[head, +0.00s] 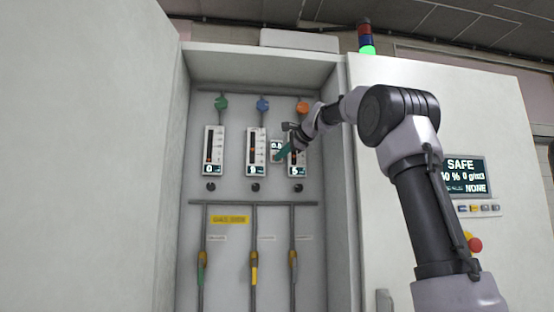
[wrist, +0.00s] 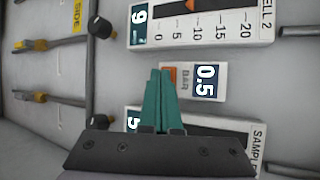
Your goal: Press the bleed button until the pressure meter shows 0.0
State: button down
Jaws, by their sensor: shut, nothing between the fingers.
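The pressure meter (wrist: 207,82) is a small white plate with a dark display reading 0.5 and the label BAR, turned sideways in the wrist view. It also shows in the head view (head: 276,146), between the middle and right gauges, too small to read surely. A small orange-brown spot, likely the bleed button (wrist: 171,75), sits on the same plate, partly hidden by my fingertips. My gripper (wrist: 160,73) has teal fingers, shut and empty, with the tips over that spot. I cannot tell whether they touch it. In the head view my gripper (head: 281,157) reaches the meter from the right.
Gauges stand close on both sides: the middle one (head: 256,151) and the right one (head: 297,170), partly behind my arm. Black knobs (head: 253,187) sit below, coloured valves (head: 262,104) above. The cabinet's right wall (head: 343,200) is near my arm. A SAFE display (head: 463,175) is at right.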

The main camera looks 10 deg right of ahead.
jog(key=shift+s, duration=0.75)
jog(key=shift+s, duration=0.1)
jog(key=s, duration=0.5)
jog(key=shift+a, duration=0.1)
dwell(0.6)
jog(key=s+d+f+n+g+h, duration=0.2)
jog(key=s+f+n, duration=0.3)
jog(key=s+f, duration=1.2)
jog(key=s+d+f+n+g+h, duration=0.2)
jog(key=s+f+n, duration=0.4)
jog(key=s+f, duration=1.1)
jog(key=shift+s+d+f+g+h, duration=0.2)
jog(key=shift+d+f+g+h, duration=0.15)
jog(key=shift+d, duration=0.3)
jog(key=shift+w+r, duration=0.1)
